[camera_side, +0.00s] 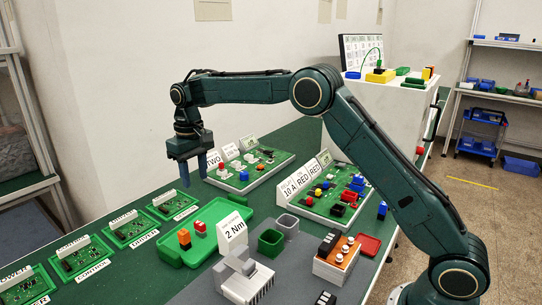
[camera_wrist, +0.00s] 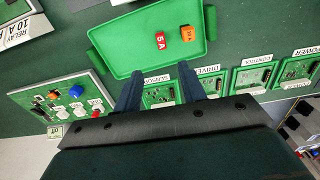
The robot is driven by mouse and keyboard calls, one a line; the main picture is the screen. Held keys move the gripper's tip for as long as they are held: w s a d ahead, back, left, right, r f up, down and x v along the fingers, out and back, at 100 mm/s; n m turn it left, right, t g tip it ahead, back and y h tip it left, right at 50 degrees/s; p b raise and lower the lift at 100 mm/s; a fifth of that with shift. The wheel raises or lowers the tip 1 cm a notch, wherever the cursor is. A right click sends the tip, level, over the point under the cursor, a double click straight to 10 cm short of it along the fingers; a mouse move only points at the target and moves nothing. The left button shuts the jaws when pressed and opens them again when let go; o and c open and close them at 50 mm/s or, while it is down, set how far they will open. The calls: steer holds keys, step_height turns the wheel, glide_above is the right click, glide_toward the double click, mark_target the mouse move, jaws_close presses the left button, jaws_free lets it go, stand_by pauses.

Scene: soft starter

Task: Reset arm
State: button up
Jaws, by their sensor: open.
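My gripper (camera_side: 194,173) points down above the green work table (camera_side: 135,275), open and with nothing between its fingers. In the wrist view the two dark blue fingers of my gripper (camera_wrist: 158,88) are spread apart near the edge of a green tray (camera_wrist: 118,62). The tray holds a red block (camera_wrist: 160,40) marked 5A and an orange block (camera_wrist: 188,34). In the side view the same tray (camera_side: 200,252) lies below and to the right of my gripper, with the orange block (camera_side: 184,239) and the red block (camera_side: 200,228) standing in it.
Several green circuit boards (camera_side: 128,229) lie in a row at the left. Two boards of coloured parts (camera_side: 255,168) (camera_side: 328,199) with label cards stand farther back. A "2 Nm" card (camera_side: 232,232), a grey fixture (camera_side: 243,277) and a terminal block (camera_side: 337,259) stand at the front.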

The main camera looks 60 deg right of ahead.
steer(key=s+d+r+t, duration=0.1)
steer(key=s+r, duration=0.6)
steer(key=s, duration=0.3)
steer(key=s+d+r+t, duration=0.2)
steer(key=s+r, duration=0.5)
steer(key=s, duration=0.3)
steer(key=s+f+t, duration=0.1)
steer(key=s+f, duration=0.2)
steer(key=s, duration=0.7)
steer(key=s+f+t, duration=0.1)
steer(key=s+f, duration=0.2)
steer(key=s, duration=0.7)
steer(key=shift+s+d, duration=0.35)
steer(key=shift+d, duration=0.1)
